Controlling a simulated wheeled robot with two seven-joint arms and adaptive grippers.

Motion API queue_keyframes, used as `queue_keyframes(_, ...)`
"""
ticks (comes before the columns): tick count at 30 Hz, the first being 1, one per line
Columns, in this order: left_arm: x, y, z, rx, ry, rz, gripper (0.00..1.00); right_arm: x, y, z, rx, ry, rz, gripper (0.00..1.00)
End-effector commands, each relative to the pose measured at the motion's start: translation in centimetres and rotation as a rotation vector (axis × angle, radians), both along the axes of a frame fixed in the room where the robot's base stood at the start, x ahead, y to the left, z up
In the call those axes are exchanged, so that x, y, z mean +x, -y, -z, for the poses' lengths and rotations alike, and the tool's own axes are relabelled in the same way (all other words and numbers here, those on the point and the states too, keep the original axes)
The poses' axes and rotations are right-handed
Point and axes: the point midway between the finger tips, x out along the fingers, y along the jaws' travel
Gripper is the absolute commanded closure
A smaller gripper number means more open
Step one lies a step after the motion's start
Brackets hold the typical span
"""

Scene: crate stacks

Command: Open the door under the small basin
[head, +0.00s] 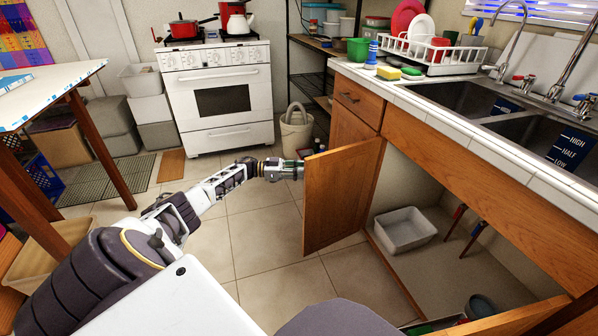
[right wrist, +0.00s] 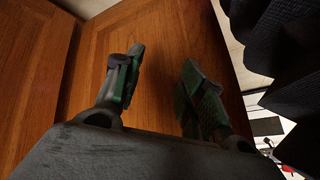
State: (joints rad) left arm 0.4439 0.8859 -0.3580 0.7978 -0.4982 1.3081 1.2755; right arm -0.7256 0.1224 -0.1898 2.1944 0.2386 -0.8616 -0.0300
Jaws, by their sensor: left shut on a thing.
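A wooden cabinet door (head: 338,195) under the counter stands swung out, with the inside of the cabinet showing beside it. My left gripper (head: 300,170) is at the door's free edge and is shut on it; its fingertips are partly hard to make out. Two sink basins, a far one (head: 455,98) and a near one (head: 535,140), are set in the tiled counter above. My right gripper (right wrist: 163,68) shows in the right wrist view, its fingers apart with nothing seen between them, close to a wooden panel (right wrist: 160,100). It is not seen in the head view.
Inside the cabinet are a white tub (head: 405,230) and pipes with red and blue valves (head: 458,214). Another wooden panel (head: 510,318) juts out at the lower right. A bucket (head: 296,130) stands beyond the door. The tiled floor (head: 262,235) left of the door is clear.

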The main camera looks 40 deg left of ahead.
Motion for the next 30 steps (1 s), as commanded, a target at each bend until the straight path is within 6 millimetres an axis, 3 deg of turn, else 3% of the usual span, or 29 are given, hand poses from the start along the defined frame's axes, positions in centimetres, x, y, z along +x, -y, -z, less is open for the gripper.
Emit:
queue_keyframes(1,1.0,0.9,-0.7,-0.011,0.014,-0.006,0.71,0.0,0.0,0.0,0.001,0.0,0.002,0.6)
queue_keyframes(4,1.0,0.9,-0.7,-0.011,0.014,-0.005,0.67,0.1,-0.2,-0.1,0.005,0.0,0.004,0.6)
queue_keyframes(9,1.0,0.9,-0.7,-0.011,0.015,-0.006,0.48,0.1,-0.3,-0.2,0.01,0.0,0.009,0.6)
queue_keyframes(15,1.0,0.8,-0.7,-0.01,0.015,-0.008,0.44,0.2,-0.3,-0.2,0.009,0.002,0.009,0.6)
queue_keyframes(23,0.8,0.5,-0.7,-0.009,0.015,-0.01,0.47,0.2,-0.1,-0.2,0.001,0.002,-0.001,0.6)
queue_keyframes(26,0.6,0.1,-0.7,-0.008,0.014,-0.01,0.53,0.2,-0.1,-0.2,0.001,0.002,0.0,0.6)
queue_keyframes(30,-0.2,-0.8,-0.6,-0.008,0.013,-0.011,0.68,0.2,-0.1,-0.2,0.002,0.002,0.002,0.6)
